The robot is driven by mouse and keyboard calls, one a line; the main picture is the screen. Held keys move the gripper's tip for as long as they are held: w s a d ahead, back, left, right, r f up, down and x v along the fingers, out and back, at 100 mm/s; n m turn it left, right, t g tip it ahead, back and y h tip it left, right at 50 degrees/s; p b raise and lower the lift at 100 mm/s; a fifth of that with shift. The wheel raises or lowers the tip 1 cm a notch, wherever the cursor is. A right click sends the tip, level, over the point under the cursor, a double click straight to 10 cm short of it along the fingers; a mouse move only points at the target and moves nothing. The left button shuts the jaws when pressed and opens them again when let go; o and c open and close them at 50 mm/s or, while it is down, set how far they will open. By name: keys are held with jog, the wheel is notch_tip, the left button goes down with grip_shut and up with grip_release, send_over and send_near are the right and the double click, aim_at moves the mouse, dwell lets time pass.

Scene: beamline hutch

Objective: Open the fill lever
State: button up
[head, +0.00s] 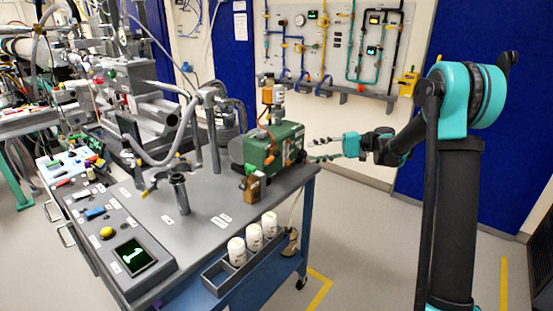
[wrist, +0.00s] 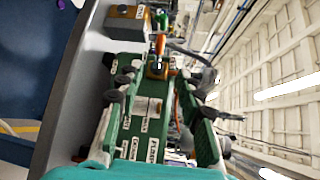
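In the wrist view, the box's labelled face (wrist: 147,112) lies beyond and between my fingers; one label seems to read "FILL". A small orange handle (wrist: 160,44) shows beyond the fingertips; I cannot tell for sure that it is the fill lever, or its position. My gripper (head: 314,150) is just right of the box, fingers pointing left at it. The fingers also show spread in the wrist view (wrist: 157,88), with nothing visibly held. Contact with the box cannot be told.
A brown block (head: 253,187) sits in front of the box. White bottles (head: 254,237) stand in a rack on the bench's front edge. A metal stand (head: 180,192) and hoses are left of the box. Open floor (head: 365,225) lies right of the bench.

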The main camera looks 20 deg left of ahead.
aim_at(272, 160)
jog(key=x, duration=1.5)
jog(key=shift+s+a, duration=0.2)
jog(key=shift+a, duration=0.15)
grip_shut()
